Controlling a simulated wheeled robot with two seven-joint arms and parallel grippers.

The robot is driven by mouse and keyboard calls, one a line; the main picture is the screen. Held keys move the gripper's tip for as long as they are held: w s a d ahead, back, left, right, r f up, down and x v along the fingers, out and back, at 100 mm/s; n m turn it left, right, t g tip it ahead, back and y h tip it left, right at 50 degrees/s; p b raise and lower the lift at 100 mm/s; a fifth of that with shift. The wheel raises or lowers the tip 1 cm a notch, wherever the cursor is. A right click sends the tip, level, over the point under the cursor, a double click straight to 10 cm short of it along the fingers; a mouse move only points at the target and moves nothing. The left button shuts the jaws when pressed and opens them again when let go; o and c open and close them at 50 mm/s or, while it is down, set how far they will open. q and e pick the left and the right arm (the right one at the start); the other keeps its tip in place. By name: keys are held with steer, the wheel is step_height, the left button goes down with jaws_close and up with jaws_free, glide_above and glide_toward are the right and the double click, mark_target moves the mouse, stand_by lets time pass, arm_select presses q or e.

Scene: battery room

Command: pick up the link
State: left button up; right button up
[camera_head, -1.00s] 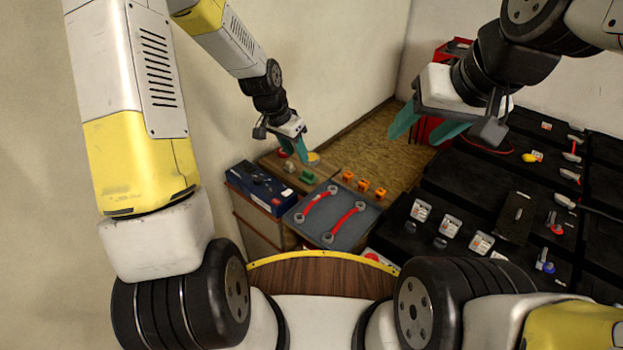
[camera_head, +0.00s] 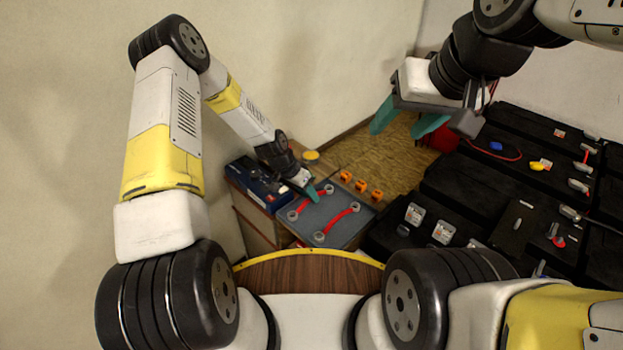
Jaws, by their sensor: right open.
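Two red links with grey ring ends lie side by side on a grey tray (camera_head: 348,236) at the centre of the view. The left link (camera_head: 301,208) is partly covered by my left gripper (camera_head: 313,196), whose teal fingertips are at or just above its middle. Only one finger shows clearly, so its opening and any contact with the link cannot be told. The right link (camera_head: 338,222) lies clear of both grippers. My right gripper (camera_head: 404,122) is open and empty, raised at the upper right, well away from the tray.
A dark blue box (camera_head: 257,183) stands left of the tray. Several orange pieces (camera_head: 361,186) line the far side, near a yellow round item (camera_head: 311,156). Black battery units (camera_head: 468,187) with small parts on top fill the right. A wall stands close at left.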

arm_select(q)
steer(key=shift+x, duration=0.8)
jaws_close()
steer(key=shift+r, duration=0.2)
